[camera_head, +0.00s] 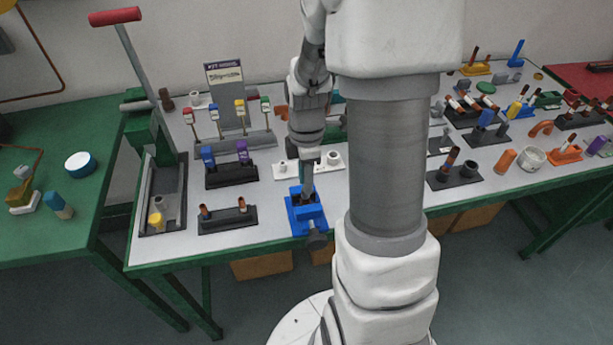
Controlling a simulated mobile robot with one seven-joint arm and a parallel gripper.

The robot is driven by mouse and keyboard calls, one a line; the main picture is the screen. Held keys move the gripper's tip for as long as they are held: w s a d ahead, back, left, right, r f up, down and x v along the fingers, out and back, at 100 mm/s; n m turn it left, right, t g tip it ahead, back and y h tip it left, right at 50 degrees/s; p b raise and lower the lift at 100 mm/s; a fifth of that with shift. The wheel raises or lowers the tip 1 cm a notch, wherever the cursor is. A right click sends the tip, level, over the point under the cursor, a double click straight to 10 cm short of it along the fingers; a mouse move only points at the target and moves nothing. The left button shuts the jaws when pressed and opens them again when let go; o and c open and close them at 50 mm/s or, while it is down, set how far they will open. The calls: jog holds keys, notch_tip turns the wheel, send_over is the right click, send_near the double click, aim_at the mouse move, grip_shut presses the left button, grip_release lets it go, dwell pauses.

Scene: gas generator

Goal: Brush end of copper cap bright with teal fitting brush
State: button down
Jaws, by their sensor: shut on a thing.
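My gripper (305,180) points down over a blue vise (306,218) at the front edge of the grey worktop. It is shut on a slim tool with a teal part (303,171), which looks like the fitting brush. The tool's lower end reaches the vise jaws. A small brownish spot shows between the jaws, but I cannot tell the copper cap there or whether the brush touches it. The fingers and tool hide most of the jaw opening.
A black holder (228,219) with two copper pieces stands left of the vise. Behind it is a rack (231,175) with blue and purple-topped tools. A white block (284,169) sits just behind the vise. Many fittings fill the right side. My arm hides the middle.

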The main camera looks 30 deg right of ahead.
jog(key=shift+f, duration=0.25)
jog(key=shift+f+b, duration=1.2)
jog(key=shift+f, duration=0.05)
